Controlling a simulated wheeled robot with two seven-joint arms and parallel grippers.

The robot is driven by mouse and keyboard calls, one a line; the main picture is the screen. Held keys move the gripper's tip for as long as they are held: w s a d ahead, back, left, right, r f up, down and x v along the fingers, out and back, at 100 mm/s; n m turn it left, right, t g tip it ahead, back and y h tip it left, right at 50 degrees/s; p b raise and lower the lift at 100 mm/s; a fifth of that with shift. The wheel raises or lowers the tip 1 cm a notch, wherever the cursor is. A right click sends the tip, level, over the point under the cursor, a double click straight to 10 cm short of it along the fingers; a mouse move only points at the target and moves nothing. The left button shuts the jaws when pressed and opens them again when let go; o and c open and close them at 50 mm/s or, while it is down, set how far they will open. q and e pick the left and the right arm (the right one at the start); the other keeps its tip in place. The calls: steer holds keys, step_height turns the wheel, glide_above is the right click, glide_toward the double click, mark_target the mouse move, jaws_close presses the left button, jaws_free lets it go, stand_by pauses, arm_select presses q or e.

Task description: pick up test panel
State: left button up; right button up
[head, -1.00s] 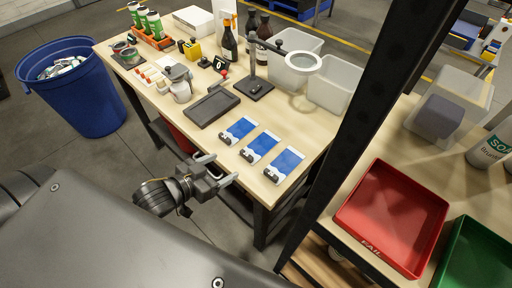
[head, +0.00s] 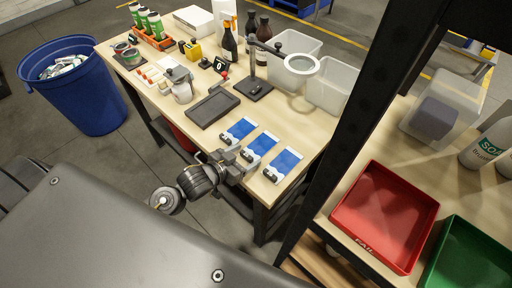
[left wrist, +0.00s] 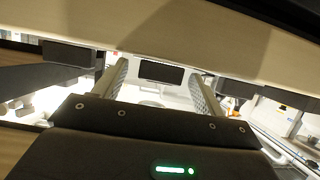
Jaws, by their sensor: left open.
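Three test panels lie in a row near the front edge of the wooden table: the left panel (head: 240,129), the middle panel (head: 262,145) and the right panel (head: 284,162). Each is blue with white ends and has a dark clip at its near end. My left gripper (head: 242,162) is at the table's front edge, by the near end of the middle panel. In the left wrist view its two fingers (left wrist: 161,85) stand apart, with a dark block (left wrist: 161,73) seen between them, likely the clip. I cannot tell whether they touch it. My right gripper is not in view.
A dark tray (head: 213,107) lies left of the panels. A stand with a ring (head: 301,64) and clear bins (head: 328,92) are behind them. A black post (head: 370,110) rises at right, beside a red FAIL tray (head: 385,215) and a green tray (head: 468,255).

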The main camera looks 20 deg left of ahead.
arm_select(q)
steer(key=shift+w+d+f, duration=0.1)
steer(key=shift+w+f, duration=0.05)
steer(key=shift+w, duration=0.15)
steer(key=shift+c, duration=0.3)
steer(key=c, duration=0.7)
